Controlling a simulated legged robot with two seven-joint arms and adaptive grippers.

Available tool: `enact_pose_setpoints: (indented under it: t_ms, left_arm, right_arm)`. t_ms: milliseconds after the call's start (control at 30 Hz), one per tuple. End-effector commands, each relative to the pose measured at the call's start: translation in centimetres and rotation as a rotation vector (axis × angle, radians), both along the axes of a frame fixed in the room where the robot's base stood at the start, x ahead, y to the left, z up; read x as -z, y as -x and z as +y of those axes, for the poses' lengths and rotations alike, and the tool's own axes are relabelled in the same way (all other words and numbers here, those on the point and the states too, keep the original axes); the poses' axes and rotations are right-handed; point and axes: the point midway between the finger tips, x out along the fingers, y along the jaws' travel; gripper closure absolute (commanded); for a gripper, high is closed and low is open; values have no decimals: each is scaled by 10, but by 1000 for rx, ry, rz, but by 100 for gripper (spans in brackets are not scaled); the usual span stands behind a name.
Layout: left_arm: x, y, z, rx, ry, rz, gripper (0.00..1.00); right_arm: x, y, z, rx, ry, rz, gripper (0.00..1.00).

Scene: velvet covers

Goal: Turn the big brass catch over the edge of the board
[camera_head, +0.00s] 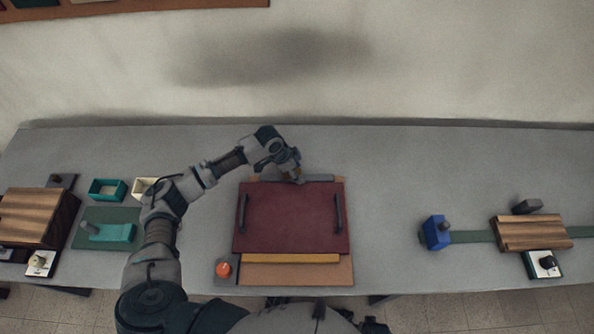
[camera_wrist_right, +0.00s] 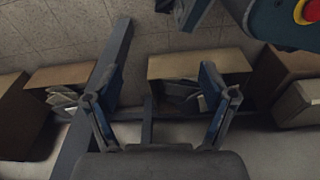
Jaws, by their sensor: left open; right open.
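A dark red board (camera_head: 292,222) with a black handle along its left side and another along its right lies on a tan base (camera_head: 346,270). A yellow-brown strip (camera_head: 290,258) runs along the board's front edge. My left gripper (camera_head: 297,176) is at the board's far edge, over a grey bar (camera_head: 318,178); its fingertips are small and partly hidden by the hand. I cannot make out the big brass catch for certain; the gripper may cover it. My right gripper (camera_wrist_right: 162,82) is open and empty, below table level over the floor.
An orange knob on a grey plate (camera_head: 223,268) stands at the board's front left corner. A blue block (camera_head: 436,232) and another wooden block (camera_head: 530,232) are on the right. Open boxes (camera_wrist_right: 185,66) stand on the floor.

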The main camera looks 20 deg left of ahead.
Motion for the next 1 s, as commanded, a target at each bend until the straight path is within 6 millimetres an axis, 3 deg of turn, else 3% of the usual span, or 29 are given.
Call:
enact_pose_setpoints:
  t_ms: [133,400,633,867,1000]
  left_arm:
    - [0,0,0,0,0,0,40]
    - [0,0,0,0,0,0,100]
    - [-1,0,0,-10,-1,0,100]
    - [-4,0,0,-71,0,0,100]
    - [-6,0,1,-140,-1,1,100]
  right_arm:
    - [0,-1,0,0,0,1,17]
    - [0,-1,-1,0,1,0,17]
    - [-1,-2,0,0,0,-6,17]
    - [27,29,-4,-6,3,22,17]
    - [46,60,-10,-12,7,38,17]
